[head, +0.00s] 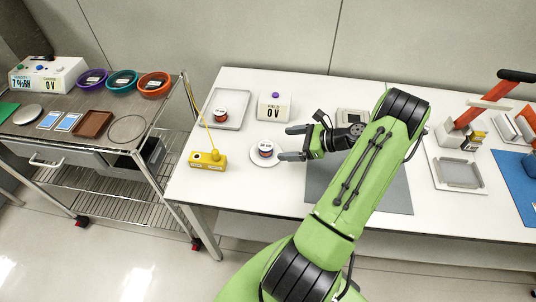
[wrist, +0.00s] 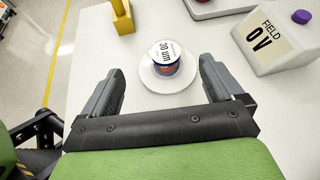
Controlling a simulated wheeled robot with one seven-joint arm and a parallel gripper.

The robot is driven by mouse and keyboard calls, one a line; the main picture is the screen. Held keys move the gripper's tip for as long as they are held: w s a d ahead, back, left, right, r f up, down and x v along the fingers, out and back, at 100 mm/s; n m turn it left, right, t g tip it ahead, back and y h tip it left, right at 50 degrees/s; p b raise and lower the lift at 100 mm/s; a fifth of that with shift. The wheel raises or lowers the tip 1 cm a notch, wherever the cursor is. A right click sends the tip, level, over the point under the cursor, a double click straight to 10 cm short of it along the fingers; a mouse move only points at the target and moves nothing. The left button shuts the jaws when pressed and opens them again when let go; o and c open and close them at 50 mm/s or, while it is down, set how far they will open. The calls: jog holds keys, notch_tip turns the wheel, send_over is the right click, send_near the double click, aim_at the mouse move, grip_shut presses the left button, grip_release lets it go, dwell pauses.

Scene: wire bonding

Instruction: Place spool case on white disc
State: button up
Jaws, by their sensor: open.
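A spool case (head: 266,150) with a white top and blue and red side stands upright on the white disc (head: 256,159) on the white table. In the wrist view the spool case (wrist: 164,62), labelled "30 um", rests near the middle of the disc (wrist: 183,82). My gripper (head: 287,143) is open and level beside the disc. In the wrist view its two fingers (wrist: 162,75) spread wide to the left and right, with the case beyond and between them, apart from both.
A tray (head: 238,97) with another red spool (head: 221,115) lies behind. A "FIELD 0 V" box (head: 273,108) stands behind the disc, and a yellow device (head: 208,160) to its left. A grey mat (head: 395,195) lies under my arm. A cart (head: 60,135) stands left, across a gap.

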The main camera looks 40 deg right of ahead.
jog(key=w+a+r+n+g+h, duration=0.15)
jog(key=a+r+n+g, duration=0.25)
jog(key=a+r+n, duration=0.5)
jog(key=w+a+r+n+g+h, duration=0.1)
jog(key=w+a+r+n+g, duration=0.15)
jog(key=a+r+n, duration=0.65)
jog(key=s+a+r+n+h, duration=0.3)
jog(key=s+a+n, duration=0.8)
jog(key=s, duration=0.5)
jog(key=shift+t+h, duration=0.35)
jog(key=shift+t, duration=0.1)
jog(key=shift+a+r, duration=0.1)
